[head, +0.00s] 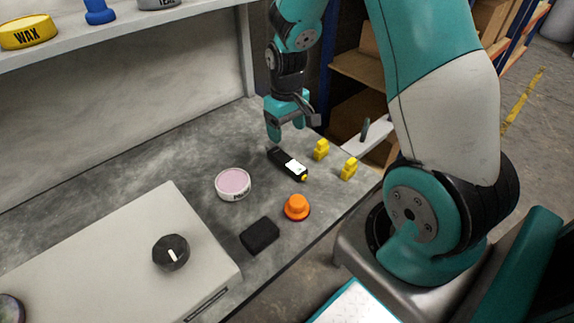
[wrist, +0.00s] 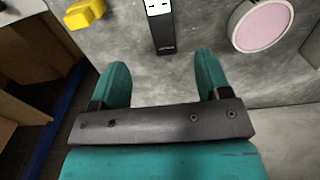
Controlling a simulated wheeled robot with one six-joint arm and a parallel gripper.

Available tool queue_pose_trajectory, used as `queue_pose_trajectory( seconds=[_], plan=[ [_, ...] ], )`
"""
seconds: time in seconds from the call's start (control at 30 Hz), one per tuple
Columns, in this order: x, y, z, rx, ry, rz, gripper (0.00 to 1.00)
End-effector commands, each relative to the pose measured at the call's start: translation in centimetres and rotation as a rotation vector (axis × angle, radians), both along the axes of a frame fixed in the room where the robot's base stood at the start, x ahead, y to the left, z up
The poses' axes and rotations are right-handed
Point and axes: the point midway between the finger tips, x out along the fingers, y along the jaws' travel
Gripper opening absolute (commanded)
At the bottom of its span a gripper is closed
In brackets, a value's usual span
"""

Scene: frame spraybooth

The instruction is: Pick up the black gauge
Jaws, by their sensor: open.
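The black gauge (head: 281,157) is a slim black bar with a white face and a yellow end. It lies flat on the grey worktop (head: 205,150) in the head view. In the wrist view the gauge (wrist: 163,35) runs out of the top edge, so its far end is cut off. My gripper (head: 290,128) is above the worktop at the gauge's back end, fingers pointing down. In the wrist view my gripper (wrist: 161,68) has its two teal fingers spread apart, with nothing between them. The gauge's near end lies in line with the gap.
Two yellow pieces (head: 321,150) (head: 349,168) stand right of the gauge. A pink-topped round tin (head: 233,184), an orange knob-like piece (head: 297,207) and a black block (head: 260,235) are nearer. A pale box (head: 110,250) with a dark knob (head: 171,252) fills the front left.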

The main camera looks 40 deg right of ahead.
Motion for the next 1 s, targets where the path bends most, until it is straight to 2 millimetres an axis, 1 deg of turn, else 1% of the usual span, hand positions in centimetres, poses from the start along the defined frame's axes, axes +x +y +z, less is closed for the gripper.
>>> queue_pose_trajectory(
  seconds=[0.03,0.1,0.2,0.3,0.47,0.6,0.73,0.83,1.0],
  plan=[
    [-0.1,0.0,-1.6,0.001,0.005,0.0,0.7],
    [-0.1,0.1,-3.1,0.002,0.004,0.001,0.7],
    [0.0,0.1,-4.8,0.001,0.002,0.001,0.7],
    [0.0,0.1,-5.7,0.001,0.0,0.002,0.7],
    [0.1,0.1,-6.7,0.001,0.0,0.002,0.7],
    [0.5,0.2,-9.0,0.002,0.002,0.003,0.7],
    [0.6,0.2,-10.7,0.001,0.0,0.002,0.7],
    [0.6,0.2,-11.2,0.001,0.0,0.002,0.7],
    [0.6,0.2,-11.3,0.001,-0.001,0.002,0.7]
  ],
)
